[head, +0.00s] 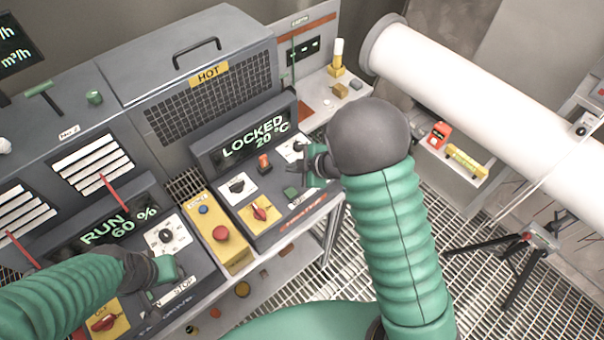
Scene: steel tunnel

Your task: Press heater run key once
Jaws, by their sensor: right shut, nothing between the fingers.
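The heater panel (283,231) stands in the middle, its display (254,137) reading LOCKED 20 °C. A green key (290,192) sits at its lower right; its label is too small to read. A red-handled switch (264,163), a black knob (238,186) and a red rotary switch on a yellow plate (260,211) are beside it. My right gripper (309,183) is shut and empty, just right of the green key; I cannot tell if they touch. My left gripper (172,283) is over the lower part of the left panel, its fingers unclear.
The left panel's display (118,226) reads RUN 60 %. A yellow box (217,235) with a red mushroom button stands between the panels. A grey housing marked HOT (209,74) rises behind. A white pipe (470,95) and a tripod (525,260) are at right above grating.

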